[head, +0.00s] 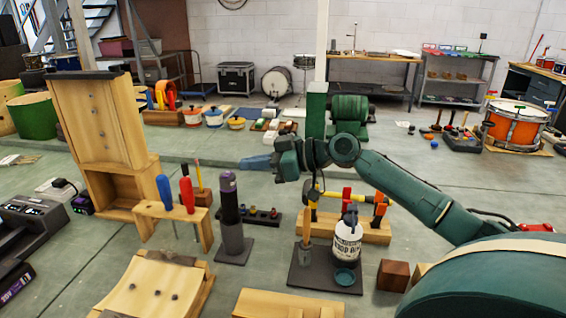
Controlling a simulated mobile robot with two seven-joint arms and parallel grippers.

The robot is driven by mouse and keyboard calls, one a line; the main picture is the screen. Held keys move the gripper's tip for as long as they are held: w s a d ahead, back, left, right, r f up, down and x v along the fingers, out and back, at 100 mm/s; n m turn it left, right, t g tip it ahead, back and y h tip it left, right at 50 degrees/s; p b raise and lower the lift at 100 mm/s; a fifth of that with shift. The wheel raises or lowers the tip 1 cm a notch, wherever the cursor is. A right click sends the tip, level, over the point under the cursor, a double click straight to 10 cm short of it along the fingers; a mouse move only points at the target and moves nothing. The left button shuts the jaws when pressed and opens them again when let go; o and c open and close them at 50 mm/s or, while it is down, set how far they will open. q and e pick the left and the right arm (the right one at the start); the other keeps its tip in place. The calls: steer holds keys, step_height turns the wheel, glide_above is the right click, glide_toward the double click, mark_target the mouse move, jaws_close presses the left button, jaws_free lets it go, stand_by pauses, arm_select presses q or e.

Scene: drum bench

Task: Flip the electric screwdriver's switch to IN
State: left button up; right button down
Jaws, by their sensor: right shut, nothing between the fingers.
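The electric screwdriver (231,205) appears to be the dark grey and purple upright tool standing on a flat dark base near the middle. Its switch is too small to make out, and so is its position. My right gripper (246,163) is shut and empty. Its blue fingertips point left, and in the picture they lie just above and to the right of the screwdriver's top. They look apart from it. My left gripper is not in view.
A wooden rack (172,214) with blue and red screwdrivers stands to the left. A white glue bottle (346,241) stands on a dark tray at right, before a wooden hammer rack (335,228). A tall wooden cabinet (97,120) stands at left.

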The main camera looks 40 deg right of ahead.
arm_select(q)
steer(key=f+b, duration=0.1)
steer(key=b, duration=0.1)
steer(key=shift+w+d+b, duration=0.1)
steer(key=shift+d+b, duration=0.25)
arm_select(e)
steer(key=v, duration=0.9)
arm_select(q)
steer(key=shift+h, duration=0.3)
arm_select(e)
steer(key=shift+s+r, duration=0.1)
